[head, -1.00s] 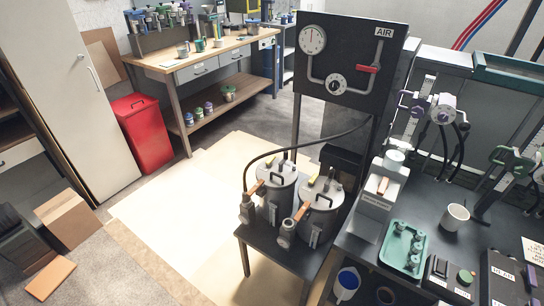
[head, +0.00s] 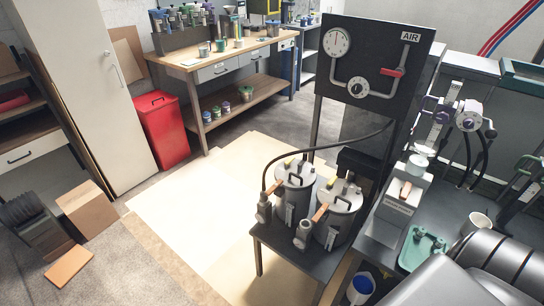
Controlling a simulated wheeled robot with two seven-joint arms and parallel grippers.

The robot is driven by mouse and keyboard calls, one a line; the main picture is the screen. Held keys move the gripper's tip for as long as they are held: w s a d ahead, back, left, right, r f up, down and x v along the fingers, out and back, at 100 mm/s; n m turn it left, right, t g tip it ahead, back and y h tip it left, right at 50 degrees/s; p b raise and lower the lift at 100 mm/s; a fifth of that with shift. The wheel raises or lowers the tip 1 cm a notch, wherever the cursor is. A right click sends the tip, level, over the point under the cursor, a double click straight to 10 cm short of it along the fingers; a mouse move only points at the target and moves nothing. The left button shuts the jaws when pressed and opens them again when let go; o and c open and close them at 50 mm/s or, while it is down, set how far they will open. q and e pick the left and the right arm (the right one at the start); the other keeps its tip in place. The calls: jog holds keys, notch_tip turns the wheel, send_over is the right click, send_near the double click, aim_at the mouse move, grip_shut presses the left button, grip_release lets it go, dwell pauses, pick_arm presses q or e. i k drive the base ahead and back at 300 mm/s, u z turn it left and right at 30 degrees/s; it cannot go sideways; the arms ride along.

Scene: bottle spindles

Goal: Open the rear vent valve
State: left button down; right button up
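Two grey metal pots with clamped lids stand on a small dark table (head: 290,262). The rear pot (head: 292,205) is at the left and farther back; the front pot (head: 335,228) is nearer and to the right. The rear pot has a small yellow lever (head: 288,164) on its lid and an orange-brown handle (head: 277,188) at its left side. The front pot has a similar orange-brown handle (head: 320,212). I cannot tell which fitting is the rear vent valve or how it is set. Neither gripper is in view.
A black AIR panel (head: 376,105) with gauges and a red lever (head: 392,72) stands behind the pots; its hose (head: 350,143) reaches toward the rear pot. My grey arm covers the lower right bench. The floor left of the small table is clear.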

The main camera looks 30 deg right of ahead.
aim_at(287, 163)
jog(key=i, duration=1.05)
jog(key=z, duration=2.1)
